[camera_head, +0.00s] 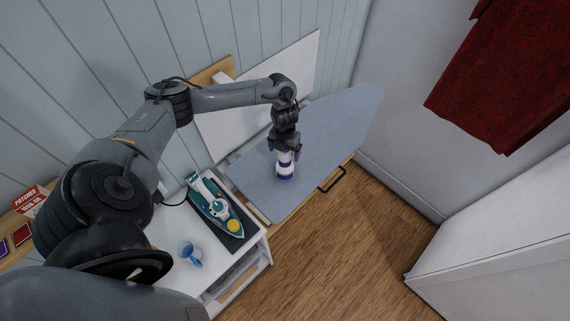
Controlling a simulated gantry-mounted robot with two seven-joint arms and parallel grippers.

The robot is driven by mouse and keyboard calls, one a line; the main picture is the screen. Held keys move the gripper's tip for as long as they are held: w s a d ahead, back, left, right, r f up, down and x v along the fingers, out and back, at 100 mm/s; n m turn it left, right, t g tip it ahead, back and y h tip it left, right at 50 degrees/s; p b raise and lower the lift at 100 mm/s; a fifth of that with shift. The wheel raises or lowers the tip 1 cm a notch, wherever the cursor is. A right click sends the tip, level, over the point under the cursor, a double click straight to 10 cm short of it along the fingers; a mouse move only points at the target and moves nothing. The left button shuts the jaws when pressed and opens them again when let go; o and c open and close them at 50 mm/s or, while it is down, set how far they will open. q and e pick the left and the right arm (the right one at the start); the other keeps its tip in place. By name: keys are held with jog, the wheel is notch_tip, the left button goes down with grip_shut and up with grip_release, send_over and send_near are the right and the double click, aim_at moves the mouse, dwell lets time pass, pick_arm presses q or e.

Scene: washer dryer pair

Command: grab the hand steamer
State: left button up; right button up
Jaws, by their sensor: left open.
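A white upright object with dark purple bands (285,172), which may be the hand steamer, stands on the blue-grey ironing board (335,125). Its top is hidden by my left gripper. My left gripper (284,150) points down over it, with its open fingers at either side of its upper part. I cannot tell whether the fingers touch it. My right gripper is not in view.
A teal and white iron (214,204) lies on a dark mat on the white cabinet (168,222), near a blue cup (190,253). A red "patches" box (30,200) is at far left. A red cloth (515,75) hangs at upper right. The wooden floor (340,250) is clear.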

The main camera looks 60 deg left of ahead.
pick_arm(q)
jog(key=shift+f, duration=0.3)
jog(key=shift+r, duration=0.1)
grip_shut()
